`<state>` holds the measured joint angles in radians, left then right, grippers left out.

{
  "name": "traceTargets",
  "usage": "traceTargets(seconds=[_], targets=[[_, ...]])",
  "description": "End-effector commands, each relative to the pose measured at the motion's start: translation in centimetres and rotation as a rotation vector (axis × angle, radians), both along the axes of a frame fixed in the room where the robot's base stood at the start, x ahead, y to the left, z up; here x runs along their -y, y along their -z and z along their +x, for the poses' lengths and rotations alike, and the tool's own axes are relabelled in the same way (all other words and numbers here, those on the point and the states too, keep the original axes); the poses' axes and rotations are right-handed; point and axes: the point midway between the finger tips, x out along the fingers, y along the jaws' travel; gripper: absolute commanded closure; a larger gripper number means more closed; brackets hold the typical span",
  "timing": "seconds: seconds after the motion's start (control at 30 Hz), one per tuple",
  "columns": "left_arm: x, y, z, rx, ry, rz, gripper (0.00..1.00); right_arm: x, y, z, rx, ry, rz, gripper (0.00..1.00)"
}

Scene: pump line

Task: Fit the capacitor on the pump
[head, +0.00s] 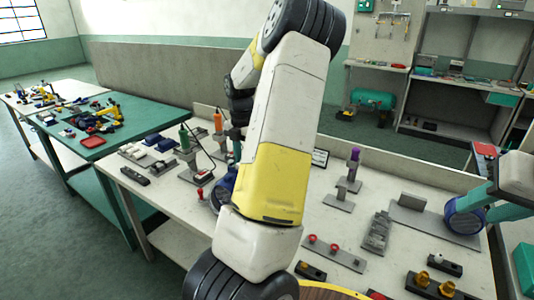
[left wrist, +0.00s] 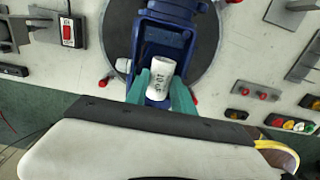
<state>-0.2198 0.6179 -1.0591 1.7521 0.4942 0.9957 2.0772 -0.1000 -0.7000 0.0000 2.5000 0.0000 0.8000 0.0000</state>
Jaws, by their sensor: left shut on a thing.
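The capacitor (left wrist: 161,79) is a white cylinder with dark printing, seen in the left wrist view. My left gripper (left wrist: 161,90) is shut on it, one teal finger on each side. The capacitor is in front of the blue pump (left wrist: 168,40), which lies on a dark round plate (left wrist: 208,50); whether they touch cannot be told. In the head view the pump (head: 226,186) shows partly beside my white and yellow arm, which hides the left gripper. My right gripper (head: 488,204) has teal fingers at a blue and black round part (head: 464,215); whether it grips it is unclear.
The pale workbench (head: 340,225) carries grey fixtures, a purple-handled tool (head: 353,155), orange- and green-handled tools and a block with red knobs (head: 333,252). A red switch box (left wrist: 70,33) stands left of the plate. Black blocks with coloured parts (left wrist: 290,124) lie to the right.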

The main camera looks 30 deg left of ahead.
Motion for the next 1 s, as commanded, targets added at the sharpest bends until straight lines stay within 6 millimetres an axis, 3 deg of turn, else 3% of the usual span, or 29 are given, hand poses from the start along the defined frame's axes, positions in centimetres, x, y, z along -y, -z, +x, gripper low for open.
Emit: traceTargets(seconds=[0.37,0.4,0.5,0.53,0.77,1.0], targets=[[0.0,0.5,0.0,-0.001,0.000,0.000,1.00,0.0,0.0,0.0,0.000,0.000,0.000,0.64],[0.0,0.5,0.0,-0.001,0.000,0.000,0.67,0.0,0.0,0.0,0.000,0.000,0.000,0.64],[0.0,0.5,0.0,0.000,0.000,0.000,0.47,0.0,0.0,0.0,0.000,0.000,0.000,0.64],[0.0,0.5,0.0,-0.001,0.000,-0.001,0.45,0.0,0.0,0.0,0.000,0.000,0.000,0.64],[0.2,0.5,0.0,-0.002,0.002,-0.005,0.45,0.0,0.0,0.0,0.000,0.000,0.000,0.64],[0.3,-1.0,0.1,0.000,0.005,-0.006,0.45,0.0,0.0,0.0,0.000,0.000,0.000,0.64]])
